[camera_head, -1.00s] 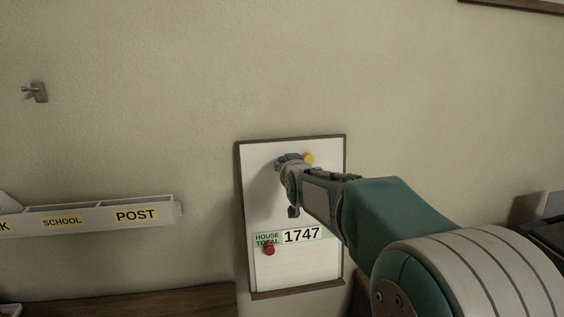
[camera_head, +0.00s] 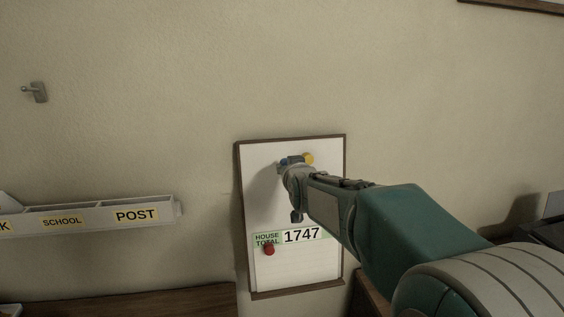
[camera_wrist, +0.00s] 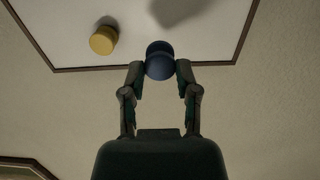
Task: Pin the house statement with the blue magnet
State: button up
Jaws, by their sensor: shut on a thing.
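The blue magnet (camera_wrist: 160,60) is between the fingertips of my gripper (camera_wrist: 161,70) in the wrist view. My gripper is shut on it. A small part of the blue magnet (camera_head: 284,161) shows past my gripper (camera_head: 288,168) in the head view, before the upper part of the whiteboard (camera_head: 262,205). I cannot tell whether the magnet touches the board. A strip reading HOUSE TOTAL 1747 (camera_head: 302,235) is on the board's lower half, with a red magnet (camera_head: 269,249) at its lower left. I cannot make out a separate house statement sheet; my arm hides part of the board.
A yellow magnet (camera_head: 308,158) sits on the board just right of my gripper; it also shows in the wrist view (camera_wrist: 104,40). A labelled wall rack (camera_head: 90,216) is at left, with a wall hook (camera_head: 36,92) above. The wall above the board is clear.

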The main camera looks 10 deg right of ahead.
jog(key=s+d+f, duration=0.2)
jog(key=f, duration=0.6)
jog(key=s+d+f, duration=0.3)
jog(key=f, duration=0.5)
jog(key=s+d+f, duration=0.2)
jog(key=d+f, duration=0.1)
jog(key=f, duration=0.5)
jog(key=shift+s+f, duration=0.15)
jog(key=shift+s, duration=0.05)
jog(key=shift+x, duration=2.8)
jog(key=shift+w+f, duration=0.1)
jog(key=shift+w, duration=0.45)
jog(key=o, duration=1.1)
